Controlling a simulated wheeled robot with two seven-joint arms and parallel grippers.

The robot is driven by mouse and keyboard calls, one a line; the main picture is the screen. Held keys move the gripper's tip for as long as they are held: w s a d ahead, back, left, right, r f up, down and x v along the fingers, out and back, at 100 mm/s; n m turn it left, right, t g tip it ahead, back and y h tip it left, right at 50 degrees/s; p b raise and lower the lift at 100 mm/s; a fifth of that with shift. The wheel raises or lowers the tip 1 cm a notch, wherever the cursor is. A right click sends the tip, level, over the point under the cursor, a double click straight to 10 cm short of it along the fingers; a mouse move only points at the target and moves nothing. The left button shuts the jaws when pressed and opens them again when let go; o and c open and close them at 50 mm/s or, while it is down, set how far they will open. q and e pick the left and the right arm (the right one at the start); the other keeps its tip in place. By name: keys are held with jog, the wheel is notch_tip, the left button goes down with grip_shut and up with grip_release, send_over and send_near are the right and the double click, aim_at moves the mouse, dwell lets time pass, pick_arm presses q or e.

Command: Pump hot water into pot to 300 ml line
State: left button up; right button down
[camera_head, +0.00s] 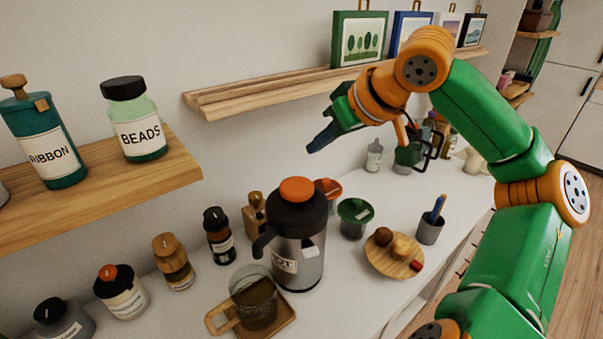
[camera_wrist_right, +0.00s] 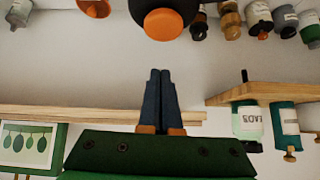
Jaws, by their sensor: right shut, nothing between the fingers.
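The pump pot (camera_head: 298,245), a grey and black flask labelled HOT with an orange button on top, stands upright on the white counter. Its orange top (camera_wrist_right: 164,24) also shows at the top of the right wrist view. The glass pot (camera_head: 255,302) with a wooden handle stands on a square wooden tray (camera_head: 284,325) in front of the flask, below its spout. It looks brownish inside; its lines are too small to read. My right gripper (camera_head: 312,147) is shut and empty, in the air above and behind the flask; its fingers (camera_wrist_right: 160,80) touch nothing. My left gripper is out of view.
Several bottles and jars, such as the orange-lidded jar (camera_head: 120,292), stand left of the flask. A green cup (camera_head: 354,217), a round wooden plate (camera_head: 394,256) and a grey pen cup (camera_head: 430,229) stand right. A shelf (camera_head: 330,82) with pictures runs along the wall; another shelf (camera_head: 110,190) holds labelled jars.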

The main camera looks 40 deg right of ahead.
jog(key=p, duration=0.1)
send_over(300, 186)
jog(key=s, duration=0.1)
notch_tip(300, 186, down, 4)
jog(key=shift+d+f, duration=0.1)
jog(key=shift+d, duration=0.05)
notch_tip(300, 186, down, 4)
jog(key=shift+w+b, duration=0.15)
jog(key=shift+b, duration=0.55)
jog(key=shift+f, duration=0.35)
jog(key=shift+r, duration=0.1)
notch_tip(300, 186, down, 2)
jog(key=shift+f+b, duration=0.15)
jog(key=shift+b, duration=0.85)
jog(key=shift+a, duration=0.2)
